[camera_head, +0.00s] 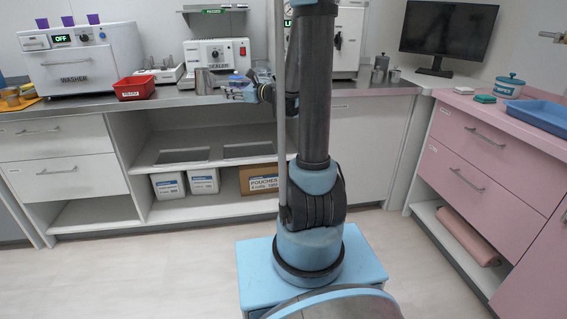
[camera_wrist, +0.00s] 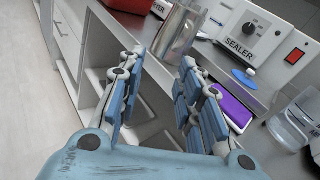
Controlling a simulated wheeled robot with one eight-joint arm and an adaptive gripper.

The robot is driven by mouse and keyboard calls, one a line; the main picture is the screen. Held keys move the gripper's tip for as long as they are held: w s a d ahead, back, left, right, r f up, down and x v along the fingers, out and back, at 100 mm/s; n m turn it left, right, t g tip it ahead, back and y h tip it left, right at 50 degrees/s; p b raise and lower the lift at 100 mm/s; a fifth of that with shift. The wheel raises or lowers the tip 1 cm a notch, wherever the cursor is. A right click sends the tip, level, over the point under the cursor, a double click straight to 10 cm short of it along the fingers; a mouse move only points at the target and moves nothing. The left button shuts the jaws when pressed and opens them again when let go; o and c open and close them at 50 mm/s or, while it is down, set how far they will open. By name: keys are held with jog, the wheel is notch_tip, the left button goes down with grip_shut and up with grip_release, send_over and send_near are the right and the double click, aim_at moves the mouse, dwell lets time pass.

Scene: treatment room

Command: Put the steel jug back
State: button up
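A steel jug (camera_head: 204,81) stands upright near the front edge of the steel counter (camera_head: 180,98), in front of the sealer. In the wrist view the shiny jug (camera_wrist: 178,36) is just beyond my fingertips. My gripper (camera_wrist: 162,62) is open, with its two blue jointed fingers apart and nothing between them. I cannot tell whether a fingertip touches the jug.
A red bin (camera_head: 134,88) is left of the jug. The sealer (camera_head: 217,55) stands behind it. A clear beaker (camera_wrist: 292,122), a purple item (camera_wrist: 234,107) and a blue disc (camera_wrist: 244,79) lie near my gripper. Metal containers (camera_head: 381,63) stand at right. Open shelves are below.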

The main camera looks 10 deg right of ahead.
jog(key=s+f+n+g+h, duration=0.2)
jog(key=s+f+n+g, duration=0.1)
jog(key=s+n, duration=0.55)
jog(key=s+f+n+g+h, duration=0.25)
jog(key=s+f+n, duration=0.2)
jog(key=s, duration=0.65)
jog(key=s+d+f+n+g+h, duration=0.1)
jog(key=s+d+f+n+h, duration=0.1)
jog(key=s, duration=0.5)
jog(key=s+d+f+n+g+h, duration=0.2)
jog(key=s+d+f+n+h, duration=0.1)
jog(key=s+d+n, duration=0.3)
jog(key=s+d+f+n+g+h, duration=0.1)
jog(key=s+d+f+n+h, duration=0.1)
jog(key=s+d+f+n, duration=0.2)
jog(key=s+d, duration=0.3)
jog(key=s, duration=0.1)
jog(key=shift+s+d+f+h, duration=0.2)
jog(key=shift+s+f+h, duration=0.05)
jog(key=shift+s+h, duration=0.1)
jog(key=shift+g, duration=0.25)
jog(key=shift+w+f, duration=0.2)
jog(key=shift+w, duration=0.3)
